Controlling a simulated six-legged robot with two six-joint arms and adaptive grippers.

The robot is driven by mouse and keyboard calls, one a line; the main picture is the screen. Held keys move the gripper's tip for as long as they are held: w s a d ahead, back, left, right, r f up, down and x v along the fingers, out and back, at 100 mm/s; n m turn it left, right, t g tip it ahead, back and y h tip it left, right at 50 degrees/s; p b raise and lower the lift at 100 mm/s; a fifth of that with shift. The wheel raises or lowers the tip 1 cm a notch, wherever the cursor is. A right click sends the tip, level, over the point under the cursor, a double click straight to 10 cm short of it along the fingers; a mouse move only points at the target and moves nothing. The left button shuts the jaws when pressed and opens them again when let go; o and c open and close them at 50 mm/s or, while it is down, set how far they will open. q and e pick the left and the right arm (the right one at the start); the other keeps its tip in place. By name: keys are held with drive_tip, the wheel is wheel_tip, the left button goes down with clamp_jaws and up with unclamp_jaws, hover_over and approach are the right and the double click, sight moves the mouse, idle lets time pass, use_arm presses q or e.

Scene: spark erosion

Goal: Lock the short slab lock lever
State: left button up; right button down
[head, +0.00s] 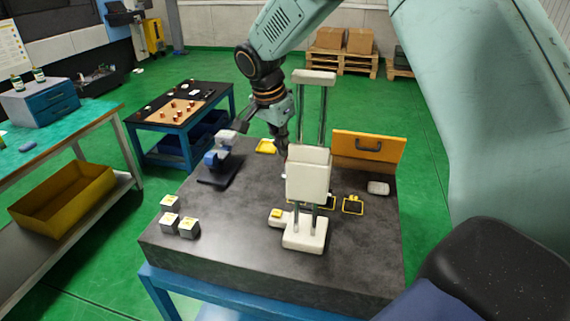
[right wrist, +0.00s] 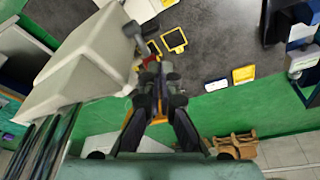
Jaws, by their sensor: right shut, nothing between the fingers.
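The white block (head: 308,175) sits on two upright rods above a white base (head: 304,233) on the dark slab table. In the right wrist view the block (right wrist: 85,62) fills the left side. A short grey lever-like part (right wrist: 134,32) with a rounded end stands beside the block; it looks like the lock lever, but I cannot tell its lock position. My right gripper (head: 284,152) is behind the block, its tips partly hidden by it. In the wrist view its closed, empty fingertips (right wrist: 158,74) are close to the lever part; contact is unclear. My left gripper is not in view.
The dark slab (head: 240,255) also carries several white cubes (head: 170,202), a blue-grey device (head: 218,160), a yellow tray (head: 266,146), yellow frames (head: 353,205) and a white piece (head: 378,188). The front slab is clear.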

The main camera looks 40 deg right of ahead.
wheel_tip(320, 180, up, 6)
drive_tip(key=p, duration=0.2)
drive_tip(key=shift+p, duration=0.35)
idle(0.4)
idle(0.3)
